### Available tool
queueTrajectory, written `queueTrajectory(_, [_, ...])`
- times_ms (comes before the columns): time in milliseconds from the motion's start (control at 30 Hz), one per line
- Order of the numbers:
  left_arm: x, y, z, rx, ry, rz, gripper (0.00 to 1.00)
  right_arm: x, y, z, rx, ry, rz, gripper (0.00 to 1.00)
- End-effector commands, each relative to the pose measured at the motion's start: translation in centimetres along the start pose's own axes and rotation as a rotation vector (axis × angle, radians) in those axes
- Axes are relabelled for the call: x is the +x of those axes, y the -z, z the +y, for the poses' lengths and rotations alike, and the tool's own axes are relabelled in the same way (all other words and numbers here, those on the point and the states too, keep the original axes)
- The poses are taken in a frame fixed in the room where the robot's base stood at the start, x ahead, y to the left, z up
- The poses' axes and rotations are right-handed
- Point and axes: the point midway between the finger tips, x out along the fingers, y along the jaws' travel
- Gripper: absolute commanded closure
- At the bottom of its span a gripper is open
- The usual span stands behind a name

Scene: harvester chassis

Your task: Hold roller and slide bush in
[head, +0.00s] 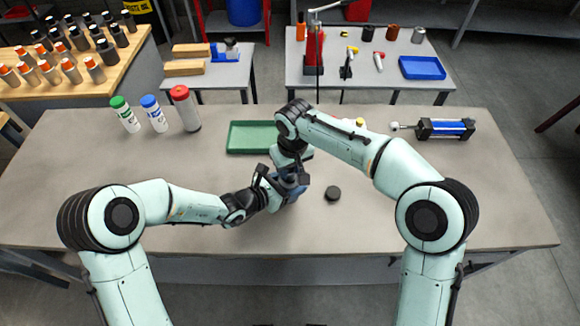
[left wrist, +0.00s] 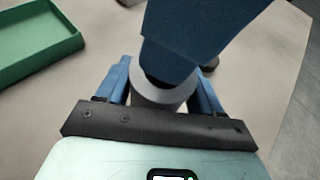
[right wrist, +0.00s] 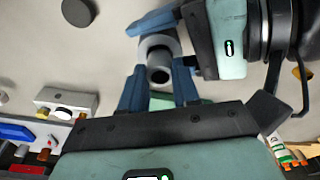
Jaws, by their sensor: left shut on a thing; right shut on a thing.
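The roller (left wrist: 158,98) is a grey cylinder between the fingers of my left gripper (left wrist: 161,88), which is shut on it. In the right wrist view the roller's ring (right wrist: 158,40) shows at the left fingers. The bush (right wrist: 160,74), a smaller grey sleeve with a dark bore, is between the fingers of my right gripper (right wrist: 159,85), which is shut on it. Bush and roller look lined up and close together; how deep the bush sits is unclear. In the head view my left gripper (head: 284,188) and right gripper (head: 294,177) meet above the table, hiding both parts.
A black disc (head: 333,193) lies just right of the grippers on the table (head: 400,215). A green tray (head: 253,150) is behind them. Several bottles (head: 185,108) stand back left. A blue-and-black cylinder unit (head: 445,129) lies back right. The table's front right is clear.

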Motion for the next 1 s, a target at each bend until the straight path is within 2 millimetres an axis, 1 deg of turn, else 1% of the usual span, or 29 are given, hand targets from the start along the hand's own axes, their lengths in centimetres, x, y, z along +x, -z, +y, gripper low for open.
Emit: queueTrajectory(1000, [-0.01,0.03,0.01,0.000,0.000,0.001,0.88,0.87,-0.10,-0.07,-0.001,0.000,0.000,1.00])
